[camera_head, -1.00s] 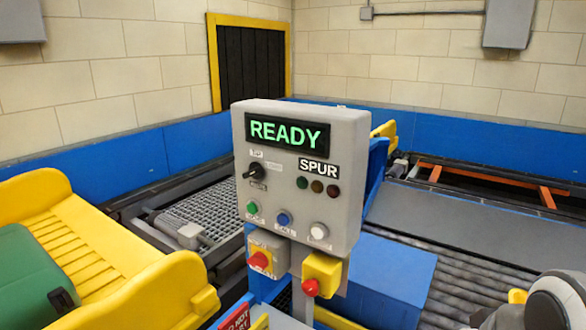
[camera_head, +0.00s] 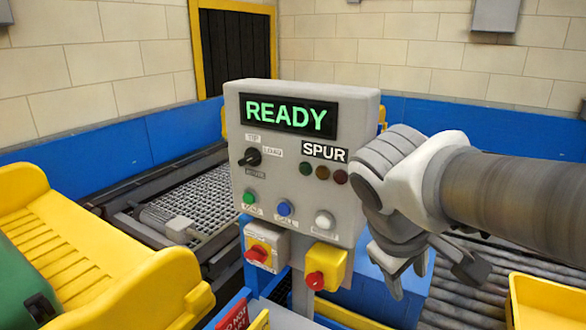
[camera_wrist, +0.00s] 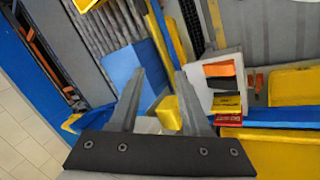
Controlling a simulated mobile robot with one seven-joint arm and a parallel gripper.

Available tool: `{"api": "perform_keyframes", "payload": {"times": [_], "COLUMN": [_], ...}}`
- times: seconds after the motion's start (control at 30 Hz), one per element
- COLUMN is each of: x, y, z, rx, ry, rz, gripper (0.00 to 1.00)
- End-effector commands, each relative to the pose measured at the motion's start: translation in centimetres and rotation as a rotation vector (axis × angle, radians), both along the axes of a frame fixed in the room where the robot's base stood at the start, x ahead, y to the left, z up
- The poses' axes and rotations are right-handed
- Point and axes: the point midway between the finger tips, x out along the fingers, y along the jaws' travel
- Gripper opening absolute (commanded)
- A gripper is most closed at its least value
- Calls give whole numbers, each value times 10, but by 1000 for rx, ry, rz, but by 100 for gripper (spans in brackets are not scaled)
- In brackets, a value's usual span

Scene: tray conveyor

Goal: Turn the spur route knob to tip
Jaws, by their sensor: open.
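The spur control panel (camera_head: 350,110) is a grey box with a lit READY display and a SPUR label. Its black route knob (camera_head: 250,157) sits at the left under the display, with labels TIP above, LOAD at its right and another, unclear, below. I cannot tell for sure which label the knob points at. My gripper (camera_head: 432,280) is to the right of the panel, fingers hanging downward, open and empty, apart from the knob. In the wrist view my open fingers (camera_wrist: 160,75) show, with a yellow block between them; the knob is not seen there.
Below the knob are green (camera_head: 249,197), blue (camera_head: 284,208) and white (camera_head: 324,220) buttons. A red-yellow switch (camera_head: 258,253) and a red push button (camera_head: 315,281) hang under the panel. A yellow tipper (camera_head: 130,290) stands left, rollers (camera_head: 460,300) right. Space before the panel face is clear.

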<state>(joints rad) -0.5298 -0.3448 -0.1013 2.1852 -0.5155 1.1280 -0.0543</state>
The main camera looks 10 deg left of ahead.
Motion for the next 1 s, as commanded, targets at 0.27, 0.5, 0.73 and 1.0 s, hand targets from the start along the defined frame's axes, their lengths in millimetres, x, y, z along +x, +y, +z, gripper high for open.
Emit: {"api": "perform_keyframes", "payload": {"times": [0.27, 0.5, 0.73, 1.0], "x": [65, 90, 60, 20], "y": [81, 195, 323, 356], "z": [12, 37, 61, 80], "rx": [-418, -777, -1063, -1122], "ry": [-35, -199, -446, -560], "rz": [318, 541, 689, 661], "gripper": [48, 48, 48, 48]}}
